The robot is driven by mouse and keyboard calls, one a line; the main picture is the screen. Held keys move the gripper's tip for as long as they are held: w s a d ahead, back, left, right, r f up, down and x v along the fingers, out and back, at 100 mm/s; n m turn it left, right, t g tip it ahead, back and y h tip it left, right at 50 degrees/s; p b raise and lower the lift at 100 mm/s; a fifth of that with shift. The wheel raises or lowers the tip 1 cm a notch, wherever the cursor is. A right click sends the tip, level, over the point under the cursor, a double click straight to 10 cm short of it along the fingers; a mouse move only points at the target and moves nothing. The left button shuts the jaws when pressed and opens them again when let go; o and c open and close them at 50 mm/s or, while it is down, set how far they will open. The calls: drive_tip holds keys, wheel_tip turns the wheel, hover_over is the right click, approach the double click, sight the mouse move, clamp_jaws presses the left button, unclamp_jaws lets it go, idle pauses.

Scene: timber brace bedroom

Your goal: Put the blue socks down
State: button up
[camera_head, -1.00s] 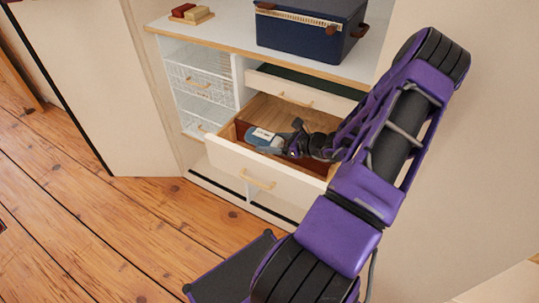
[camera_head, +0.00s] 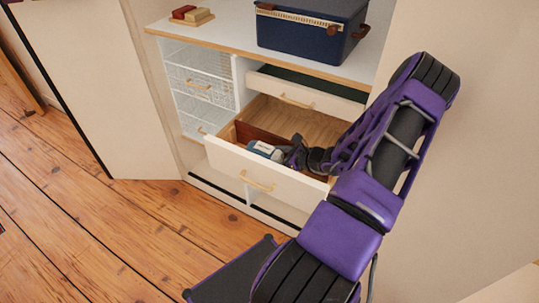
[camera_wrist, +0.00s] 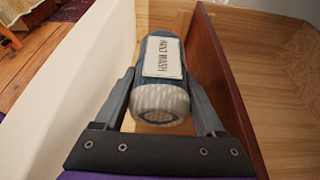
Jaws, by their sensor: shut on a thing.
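The blue socks (camera_wrist: 160,98) are a grey-blue roll with a pale ribbed end and a white lettered label on top. My gripper (camera_wrist: 161,84) is shut on them, one finger along each side. They sit inside the open drawer (camera_head: 262,183), in the narrow front compartment between its cream front and a red-brown divider (camera_wrist: 217,75). In the head view the socks (camera_head: 262,149) show just behind the drawer front, with my gripper (camera_head: 281,152) at their right. The front hides their underside, so I cannot tell whether they touch the drawer floor.
The wider wooden compartment behind the divider (camera_head: 297,118) looks empty. A shallower drawer (camera_head: 300,97) with a green lining is partly open above. Wire baskets (camera_head: 200,87) are at left. A dark blue case (camera_head: 305,32) and small red and tan blocks (camera_head: 192,15) stand on top.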

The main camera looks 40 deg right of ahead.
sight(278, 154)
drive_tip(key=o, duration=1.3)
drive_tip(key=shift+o, duration=0.2)
drive_tip(key=shift+r, duration=0.2)
drive_tip(key=v, duration=0.2)
drive_tip(key=p+v, duration=0.1)
drive_tip(key=v, duration=0.5)
drive_tip(key=shift+w+r+p, duration=0.2)
drive_tip(key=shift+r+p, duration=0.1)
drive_tip(key=shift+w, duration=0.1)
